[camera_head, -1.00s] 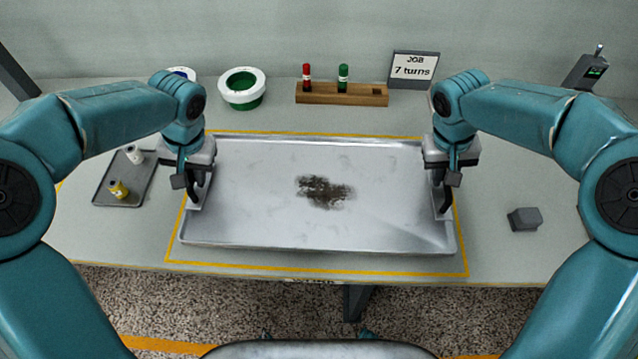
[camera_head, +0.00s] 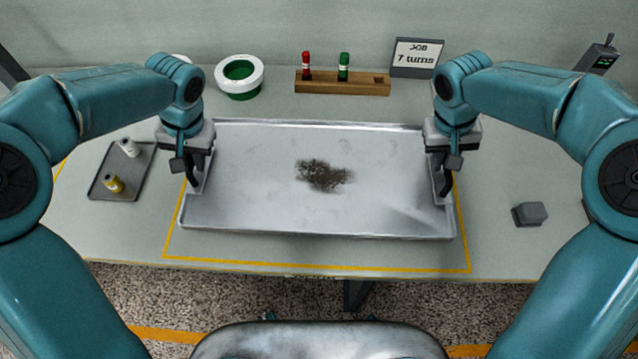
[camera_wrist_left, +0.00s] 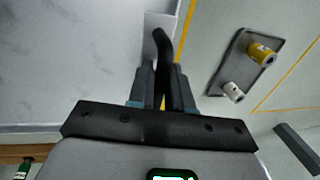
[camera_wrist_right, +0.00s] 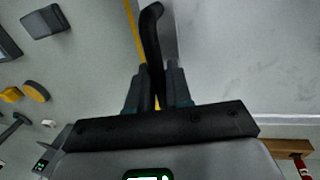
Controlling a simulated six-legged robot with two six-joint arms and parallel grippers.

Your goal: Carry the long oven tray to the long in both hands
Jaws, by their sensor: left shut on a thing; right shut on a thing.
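The long oven tray (camera_head: 320,215) is a wide, shallow metal tray with a dark burnt stain in its middle. It appears level and slightly above the table, over a yellow outlined rectangle (camera_head: 318,267). My left gripper (camera_head: 190,165) is shut on the black handle at the tray's left end; that handle also shows in the left wrist view (camera_wrist_left: 163,50). My right gripper (camera_head: 444,163) is shut on the black handle at the right end, seen in the right wrist view (camera_wrist_right: 149,35). The outline's far side is hidden by the tray.
A small dark tray (camera_head: 136,183) with white and yellow spools lies left; a grey block (camera_head: 530,214) lies right.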

